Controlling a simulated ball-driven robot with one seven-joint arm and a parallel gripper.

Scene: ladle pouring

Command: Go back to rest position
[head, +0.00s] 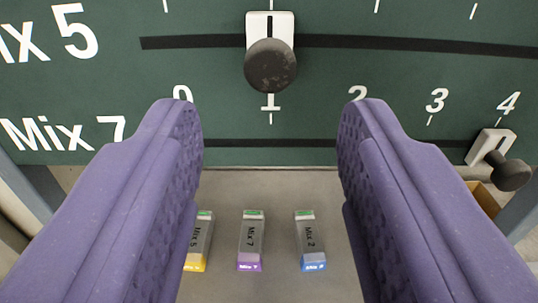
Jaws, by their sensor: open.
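My gripper (270,130) shows as two purple fingers at the left and right of the head view. The fingers are wide apart with nothing between them. Beyond them is a dark green panel (300,85) with slider rows labelled Mix 5 and Mix 7. The Mix 5 slider knob (270,66), dark and round on a white plate, stands above the 1 mark, apart from the fingers. The Mix 7 slider knob (509,174) is at the far right, by the 4 mark.
Below the panel, a grey surface (275,187) holds three small labelled blocks: a yellow-ended one (198,242) partly behind the left finger, a purple-ended Mix 7 (250,241) and a blue-ended Mix 2 (310,241). A yellowish object (484,198) shows at the right.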

